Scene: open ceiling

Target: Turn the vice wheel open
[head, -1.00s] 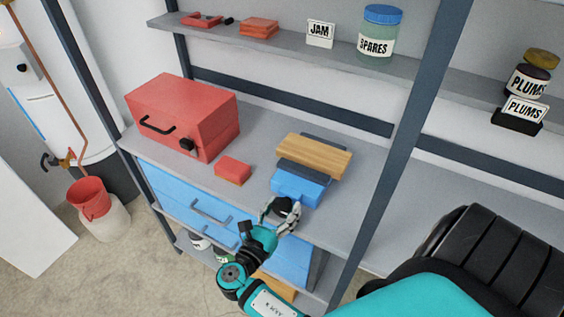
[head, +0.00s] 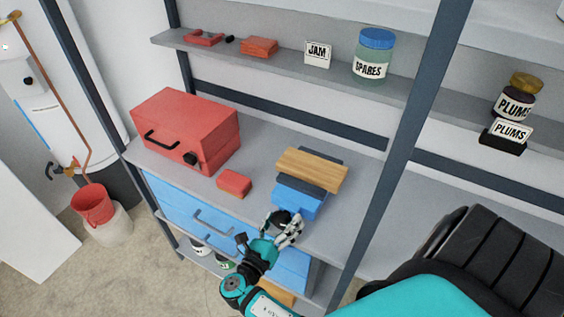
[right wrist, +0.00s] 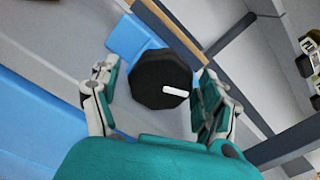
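The blue vice (head: 297,199) sits at the front edge of the workbench, with a wooden board (head: 312,171) between its dark jaws. Its black wheel (right wrist: 160,80) faces my right wrist camera and has a white bar mark pointing right. My right gripper (head: 284,222) is in front of the vice, with its fingers on either side of the wheel. In the right wrist view, there is a gap between the left finger and the wheel; the right finger is close to the rim, and I cannot tell if it touches. My left gripper is not in view.
A red toolbox (head: 186,129) and a small red block (head: 234,182) stand left of the vice on the grey bench top (head: 255,150). Blue drawers (head: 190,207) are below. A dark shelf post (head: 399,150) rises to the right. Jars stand on the upper shelf (head: 330,72).

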